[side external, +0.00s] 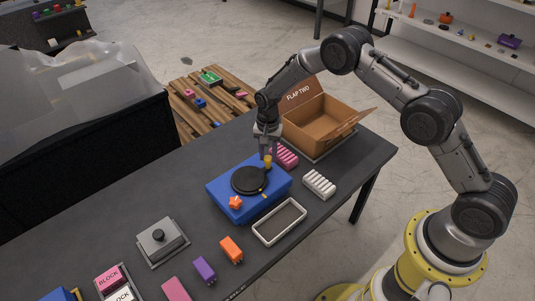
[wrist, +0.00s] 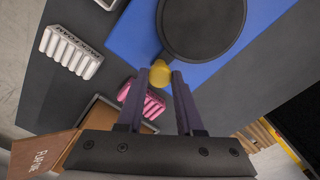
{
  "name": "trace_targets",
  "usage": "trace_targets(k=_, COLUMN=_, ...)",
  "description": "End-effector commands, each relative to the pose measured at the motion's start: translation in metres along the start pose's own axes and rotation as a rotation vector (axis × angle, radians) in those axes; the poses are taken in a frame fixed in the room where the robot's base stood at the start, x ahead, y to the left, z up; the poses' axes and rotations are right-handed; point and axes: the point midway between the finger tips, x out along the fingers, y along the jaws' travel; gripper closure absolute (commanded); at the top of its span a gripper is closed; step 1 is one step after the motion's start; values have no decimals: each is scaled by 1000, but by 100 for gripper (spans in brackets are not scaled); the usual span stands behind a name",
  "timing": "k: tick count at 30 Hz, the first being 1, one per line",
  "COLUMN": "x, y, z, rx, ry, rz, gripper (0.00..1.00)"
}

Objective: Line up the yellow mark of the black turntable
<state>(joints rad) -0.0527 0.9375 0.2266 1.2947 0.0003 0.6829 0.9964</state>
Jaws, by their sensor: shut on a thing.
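The black turntable (side external: 246,181) lies on a blue base (side external: 222,197) on the dark table. A yellow knob (side external: 268,163) stands at its far-right rim. My gripper (side external: 267,155) is above that rim, fingers pointing down and shut on the knob. In the wrist view the knob (wrist: 160,76) is between the fingertips (wrist: 158,82), beside the turntable disc (wrist: 202,25). A small yellow mark (side external: 264,196) shows at the near-right side of the turntable, on the blue base; a mark on the disc itself is too small to tell clearly.
An orange star-shaped piece (side external: 235,203) is at the base's near-left corner. Close by are a pink ribbed block (side external: 285,157), a white ribbed block (side external: 319,184), an open cardboard box (side external: 318,127) and a white-rimmed tray (side external: 280,222).

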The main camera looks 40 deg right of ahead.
Motion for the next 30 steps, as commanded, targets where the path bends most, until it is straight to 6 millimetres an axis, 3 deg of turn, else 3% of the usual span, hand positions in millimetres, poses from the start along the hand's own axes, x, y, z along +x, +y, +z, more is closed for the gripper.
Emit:
trace_targets(k=3, x=-1, y=0, z=0, rx=-1, ry=1, rz=-1, gripper=100)
trace_targets(k=4, x=-1, y=-1, z=0, rx=-1, ry=1, rz=-1, gripper=63)
trace_targets(k=9, x=-1, y=0, z=0, rx=-2, ry=1, rz=-1, gripper=34)
trace_targets(k=20, x=-5, y=-1, z=0, rx=-2, ry=1, rz=-2, gripper=34)
trace_targets(k=26, x=-34, y=-1, z=-1, rx=-2, ry=2, rz=-3, gripper=34)
trace_targets(k=30, x=-66, y=-1, z=-1, rx=-2, ry=3, rz=-5, gripper=34)
